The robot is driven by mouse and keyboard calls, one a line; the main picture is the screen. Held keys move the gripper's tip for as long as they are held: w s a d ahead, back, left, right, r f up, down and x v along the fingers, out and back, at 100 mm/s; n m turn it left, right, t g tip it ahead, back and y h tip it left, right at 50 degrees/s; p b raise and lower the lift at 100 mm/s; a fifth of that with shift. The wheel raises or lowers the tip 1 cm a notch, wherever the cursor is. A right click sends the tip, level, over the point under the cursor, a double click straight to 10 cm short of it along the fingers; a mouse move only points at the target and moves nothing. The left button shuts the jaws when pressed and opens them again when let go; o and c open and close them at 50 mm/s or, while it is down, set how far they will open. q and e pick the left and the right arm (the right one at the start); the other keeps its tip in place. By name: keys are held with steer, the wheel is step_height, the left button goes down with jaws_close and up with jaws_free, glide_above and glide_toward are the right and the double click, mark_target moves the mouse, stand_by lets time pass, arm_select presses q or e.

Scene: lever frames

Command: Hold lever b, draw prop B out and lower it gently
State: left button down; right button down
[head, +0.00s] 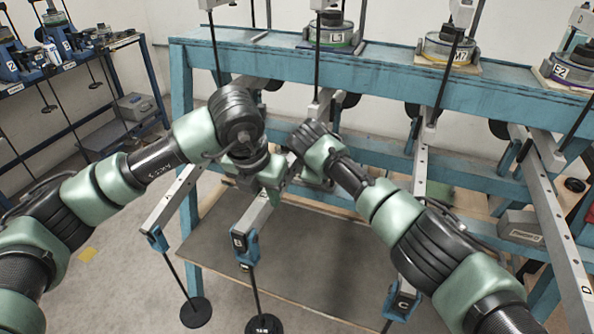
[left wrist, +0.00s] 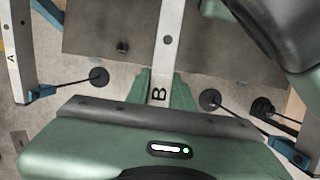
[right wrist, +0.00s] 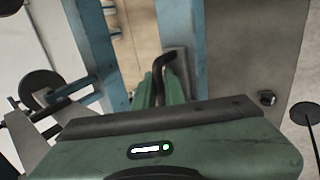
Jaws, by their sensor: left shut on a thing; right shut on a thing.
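Lever b (head: 256,213) is a pale grey bar sloping down toward me, with a blue end piece marked B. My left gripper (head: 271,178) is shut across it partway along. In the left wrist view the green fingers (left wrist: 160,85) sit on both sides of lever b (left wrist: 168,38), by its letter B. My right gripper (head: 311,172) is beside lever b near the bench, partly hidden by its own arm. In the right wrist view its fingers (right wrist: 164,92) are shut on a dark bent handle (right wrist: 166,63), apparently prop B. The rest of the prop is hidden.
Lever A (head: 164,207) is to the left; lever C (head: 403,303) and lever D (head: 562,225) are to the right. Black discs hang on rods, one below lever b (head: 264,325). The blue bench frame (head: 270,63) runs behind, above a grey board (head: 315,250).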

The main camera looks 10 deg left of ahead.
arm_select(q)
steer(key=shift+w+r, duration=0.35)
arm_select(e)
steer(key=shift+a+r, duration=0.1)
steer(key=shift+a, duration=0.1)
steer(key=shift+s+d, duration=0.2)
steer(key=shift+d, duration=0.7)
steer(key=shift+s+d, duration=0.2)
steer(key=shift+d, duration=0.85)
steer(key=shift+s+d, duration=0.2)
steer(key=shift+d, duration=0.6)
steer(key=shift+s+d, duration=0.2)
steer(key=shift+d, duration=0.7)
arm_select(q)
steer(key=shift+a, duration=0.1)
arm_select(e)
steer(key=shift+s+d, duration=0.2)
steer(key=shift+d, duration=0.6)
steer(key=shift+s+d, duration=0.2)
steer(key=shift+d, duration=0.55)
steer(key=c, duration=1.5)
jaws_free()
steer(key=shift+d, duration=0.1)
steer(key=shift+s, duration=0.1)
